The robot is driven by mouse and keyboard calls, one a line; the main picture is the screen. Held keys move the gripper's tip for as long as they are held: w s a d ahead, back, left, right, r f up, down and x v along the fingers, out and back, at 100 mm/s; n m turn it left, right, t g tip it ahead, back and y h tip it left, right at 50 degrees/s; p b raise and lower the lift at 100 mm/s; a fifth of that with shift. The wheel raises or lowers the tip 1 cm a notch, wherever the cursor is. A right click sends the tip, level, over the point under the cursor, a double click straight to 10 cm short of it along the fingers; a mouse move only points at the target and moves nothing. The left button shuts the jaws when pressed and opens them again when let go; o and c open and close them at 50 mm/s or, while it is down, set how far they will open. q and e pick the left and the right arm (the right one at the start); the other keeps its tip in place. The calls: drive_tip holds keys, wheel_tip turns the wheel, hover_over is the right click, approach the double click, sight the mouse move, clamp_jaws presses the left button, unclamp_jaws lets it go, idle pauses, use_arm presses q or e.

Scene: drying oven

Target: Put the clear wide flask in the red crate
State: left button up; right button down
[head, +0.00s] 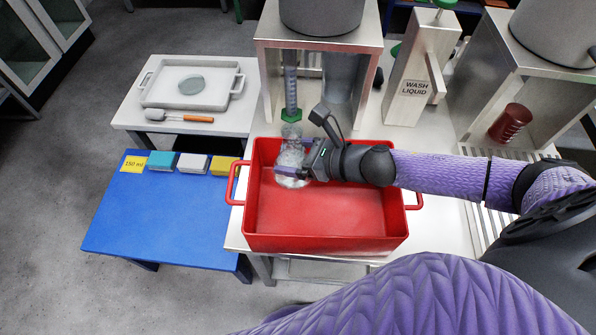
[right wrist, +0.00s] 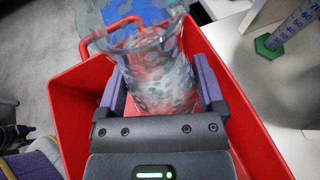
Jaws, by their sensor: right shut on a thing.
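The clear wide flask (head: 291,157) is see-through glass with a flared rim. It is upright over the back left part of the red crate (head: 325,243). My right gripper (head: 297,160) is shut on the flask, with one purple finger on each side; the flask also shows between the fingers in the right wrist view (right wrist: 160,75). The crate's red walls surround it in the right wrist view (right wrist: 80,105). Whether the flask's base touches the crate floor I cannot tell. The rest of the crate is empty. My left gripper is not in view.
A graduated cylinder with a green base (head: 291,100) stands just behind the crate, under a metal stand (head: 262,75). A wash liquid dispenser (head: 417,85) is behind right. A blue table (head: 165,225) and a white tray (head: 160,95) are at left.

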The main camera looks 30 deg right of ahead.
drive_tip(key=f+b, duration=0.4)
drive_tip(key=f, duration=0.5)
drive_tip(key=shift+s+f, duration=0.1)
drive_tip(key=shift+s, duration=0.1)
drive_tip(key=shift+r, duration=0.2)
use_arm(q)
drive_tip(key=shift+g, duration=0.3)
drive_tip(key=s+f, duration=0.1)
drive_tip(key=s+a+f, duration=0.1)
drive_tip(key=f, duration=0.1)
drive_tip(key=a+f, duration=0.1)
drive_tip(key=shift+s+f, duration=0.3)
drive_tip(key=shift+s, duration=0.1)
use_arm(e)
drive_tip(key=shift+f, duration=0.1)
unclamp_jaws()
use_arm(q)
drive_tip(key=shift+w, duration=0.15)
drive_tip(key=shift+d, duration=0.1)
